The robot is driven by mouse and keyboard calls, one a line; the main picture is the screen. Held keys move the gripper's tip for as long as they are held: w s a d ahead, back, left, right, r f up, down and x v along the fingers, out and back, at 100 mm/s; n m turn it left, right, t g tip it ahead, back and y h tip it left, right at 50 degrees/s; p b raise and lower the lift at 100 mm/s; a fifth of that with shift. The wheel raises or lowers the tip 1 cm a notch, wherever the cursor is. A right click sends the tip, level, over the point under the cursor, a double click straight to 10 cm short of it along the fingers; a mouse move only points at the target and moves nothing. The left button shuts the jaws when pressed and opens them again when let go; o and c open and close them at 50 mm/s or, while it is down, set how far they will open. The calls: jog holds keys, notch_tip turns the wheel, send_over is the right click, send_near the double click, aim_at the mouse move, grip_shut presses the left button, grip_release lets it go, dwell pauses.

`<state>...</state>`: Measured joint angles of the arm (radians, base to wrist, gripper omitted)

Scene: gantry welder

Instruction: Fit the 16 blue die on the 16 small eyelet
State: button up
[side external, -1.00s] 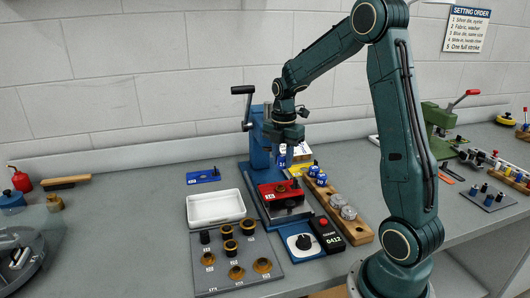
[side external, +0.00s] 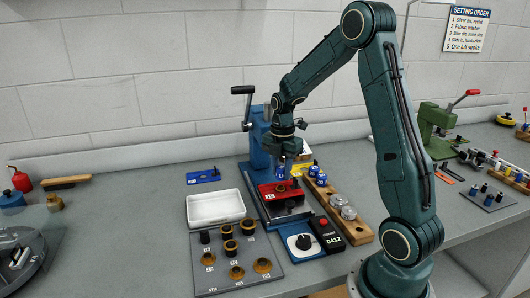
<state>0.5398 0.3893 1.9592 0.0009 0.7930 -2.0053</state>
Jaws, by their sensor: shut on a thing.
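My gripper (side external: 282,160) is shut on a small blue die (side external: 281,172). It holds the die above the red slide block (side external: 285,196) at the front of the blue press (side external: 262,135). A small dark spot shows on top of the red block below the die; I cannot tell whether it is the small eyelet. The die looks close over the block, but contact between them cannot be made out. The jaws and the arm's end hide part of the press behind them.
A wooden rack (side external: 328,193) at the right holds blue dies and clear-topped pieces. A white tray (side external: 215,207) and a grey plate (side external: 218,283) with dark and brass pieces lie left.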

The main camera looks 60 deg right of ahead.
jog(key=shift+f, duration=0.85)
jog(key=shift+f, duration=0.6)
dwell(0.4)
jog(key=o, duration=1.1)
jog(key=shift+o, duration=0.2)
jog(key=shift+r, duration=0.15)
notch_tip(320, 180, up, 14)
jog(key=shift+f, duration=0.2)
